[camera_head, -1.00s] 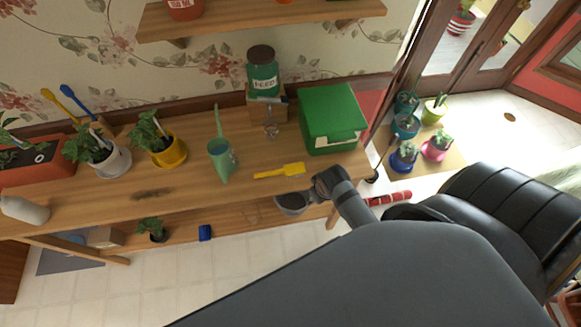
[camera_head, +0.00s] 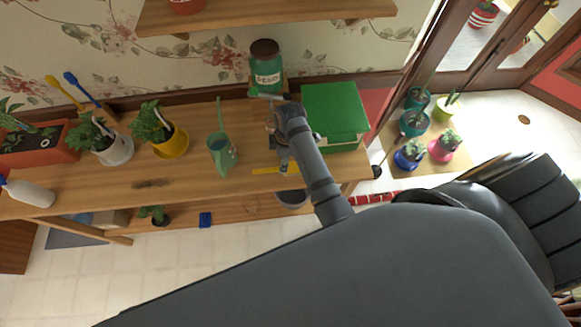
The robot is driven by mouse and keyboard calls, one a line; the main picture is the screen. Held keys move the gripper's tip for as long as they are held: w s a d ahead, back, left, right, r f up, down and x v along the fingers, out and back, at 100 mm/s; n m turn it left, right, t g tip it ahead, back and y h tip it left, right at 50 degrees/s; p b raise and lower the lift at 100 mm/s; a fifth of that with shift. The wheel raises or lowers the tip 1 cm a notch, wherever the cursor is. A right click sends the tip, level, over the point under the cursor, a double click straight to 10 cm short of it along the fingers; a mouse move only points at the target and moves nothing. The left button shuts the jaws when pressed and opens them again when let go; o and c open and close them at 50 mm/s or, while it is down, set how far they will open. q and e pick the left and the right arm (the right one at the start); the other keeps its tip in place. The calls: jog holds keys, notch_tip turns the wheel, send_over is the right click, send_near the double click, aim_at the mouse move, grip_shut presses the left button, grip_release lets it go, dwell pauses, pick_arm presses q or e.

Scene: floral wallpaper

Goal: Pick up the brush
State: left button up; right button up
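A yellow flat tool with a handle, which may be the brush (camera_head: 262,171), lies on the wooden table. My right arm comes in from the lower right and hides part of it. My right gripper (camera_head: 281,155) is over the table just above or at the yellow tool's right part. Its fingers are small and partly hidden by the arm, so I cannot tell whether it is open or touches the tool. My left gripper is not in view.
A green watering can (camera_head: 222,150) stands left of the gripper. A green box (camera_head: 334,108) is close on the right, and a green feed jar (camera_head: 266,70) stands behind. Potted plants (camera_head: 160,130) line the table's left part.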

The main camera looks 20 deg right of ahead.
aim_at(278, 168)
jog(key=f, duration=0.2)
jog(key=shift+a+f, duration=0.3)
jog(key=shift+w+f, duration=0.1)
jog(key=shift+f, duration=0.25)
jog(key=shift+w+d+f, duration=0.15)
jog(key=shift+w+f, duration=0.05)
jog(key=shift+f, duration=0.05)
jog(key=f, duration=0.1)
jog(key=f+p, duration=0.1)
jog(key=a+f, duration=0.1)
jog(key=f, duration=0.1)
jog(key=shift+w+f+p, duration=0.1)
jog(key=shift+w+p, duration=0.25)
jog(key=shift+p, duration=0.05)
jog(key=shift+f, duration=0.3)
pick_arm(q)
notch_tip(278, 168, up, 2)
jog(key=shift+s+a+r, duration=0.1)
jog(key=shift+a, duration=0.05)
pick_arm(e)
grip_shut()
